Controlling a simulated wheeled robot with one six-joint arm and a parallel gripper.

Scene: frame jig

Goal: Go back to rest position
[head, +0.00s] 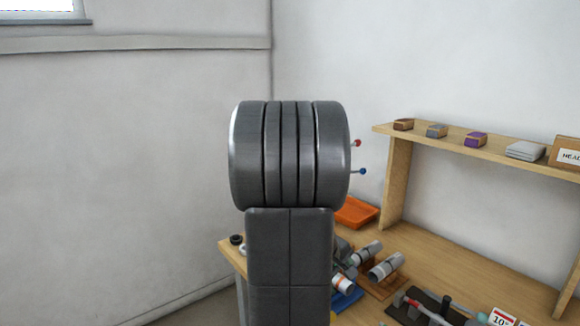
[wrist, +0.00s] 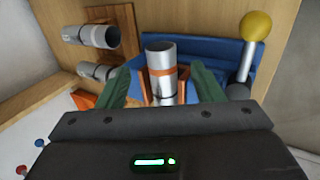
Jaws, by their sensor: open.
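My gripper (wrist: 163,80) shows in the wrist view with its two green fingers apart. A silver tube with an orange band (wrist: 161,55) stands between and beyond the fingers, seated in an orange holder on a blue jig (wrist: 204,50). I see a gap on each side of the tube, and the fingers do not seem to touch it. In the head view the banded tube (head: 343,284) and the blue jig (head: 347,300) show just right of my arm, which hides the gripper.
Two grey tubes (head: 386,266) lie on a wooden rack to the right. A yellow-knobbed post (wrist: 256,28) rises beside the jig. An orange tray (head: 356,212) is at the back. Tools lie at the front right.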

